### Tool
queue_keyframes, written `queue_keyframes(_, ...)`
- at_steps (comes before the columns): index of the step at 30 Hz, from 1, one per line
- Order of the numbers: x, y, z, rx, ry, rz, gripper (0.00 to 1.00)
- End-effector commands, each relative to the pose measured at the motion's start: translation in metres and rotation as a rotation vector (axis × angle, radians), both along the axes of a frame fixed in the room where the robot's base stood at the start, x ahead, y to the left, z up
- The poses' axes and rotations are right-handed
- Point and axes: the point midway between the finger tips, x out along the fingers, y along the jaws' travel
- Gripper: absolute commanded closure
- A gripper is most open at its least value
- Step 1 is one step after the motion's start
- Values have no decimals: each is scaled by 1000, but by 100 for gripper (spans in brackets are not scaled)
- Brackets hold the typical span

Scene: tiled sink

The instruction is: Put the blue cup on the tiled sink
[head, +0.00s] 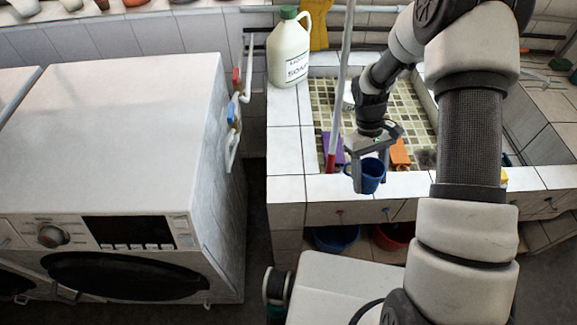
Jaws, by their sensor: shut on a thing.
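The blue cup (371,176) hangs upright at my gripper (366,178), near the front rim of the tiled sink (410,184). My gripper points down and is shut on the cup, with one finger in front of its left side. I cannot tell whether the cup touches the rim or is held above it. The sink has white tiled edges and a basin lined with small greenish tiles. My arm covers much of the sink's right part.
A white soap jug (289,52) with a green cap stands on the sink's back left corner. A purple item (333,147) and an orange item (399,154) lie in the basin. A washing machine (120,170) stands at left. Blue (336,238) and red (392,236) basins sit below.

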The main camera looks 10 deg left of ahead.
Motion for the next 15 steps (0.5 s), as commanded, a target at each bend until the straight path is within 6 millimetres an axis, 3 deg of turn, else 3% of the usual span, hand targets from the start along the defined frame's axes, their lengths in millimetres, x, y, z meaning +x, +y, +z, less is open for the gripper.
queue_keyframes(1,11,15,-4,-2,-3,190,69)
queue_keyframes(7,48,69,4,-3,-4,945,69)
queue_keyframes(15,79,157,23,-2,-5,1856,69)
